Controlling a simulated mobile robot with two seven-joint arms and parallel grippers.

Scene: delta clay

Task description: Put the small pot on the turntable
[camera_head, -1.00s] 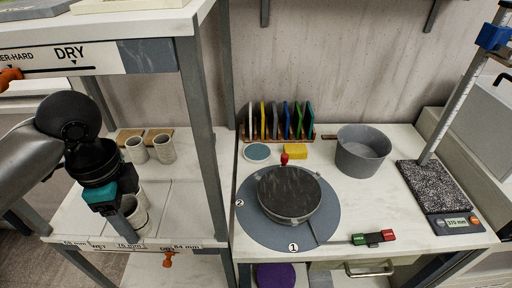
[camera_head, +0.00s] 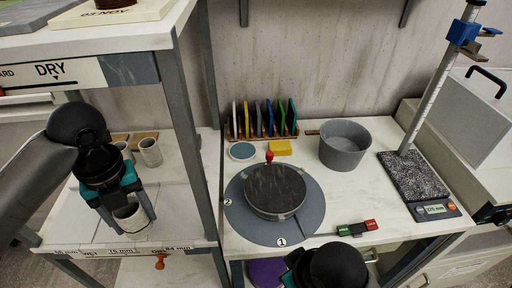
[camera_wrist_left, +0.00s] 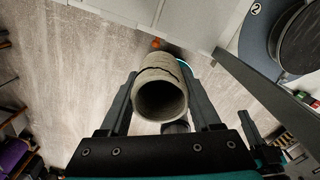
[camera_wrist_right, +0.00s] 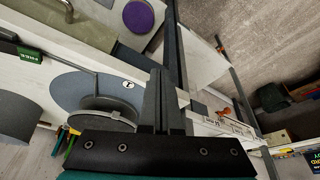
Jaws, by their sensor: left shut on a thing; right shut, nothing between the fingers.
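My left gripper (camera_head: 134,212) is shut on a small pale clay pot (camera_head: 131,224) at the front edge of the left shelf. In the left wrist view the pot (camera_wrist_left: 160,98) sits between the two fingers, its open mouth toward the camera, with a dark jagged crack line on its wall. Floor shows behind it there. The turntable (camera_head: 275,187), a dark round disc, stands empty on a grey round mat (camera_head: 237,217) marked 1 and 2. My right gripper is partly in view at the bottom of the head view; its fingers (camera_wrist_right: 161,90) are shut and empty in the right wrist view.
Two other clay pots (camera_head: 150,152) stand farther back on the shelf. A grey shelf post (camera_head: 190,130) rises between shelf and turntable table. A grey bucket (camera_head: 344,145), yellow block (camera_head: 280,147), red-green switch (camera_head: 357,228) and measuring stand (camera_head: 412,175) surround the turntable.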

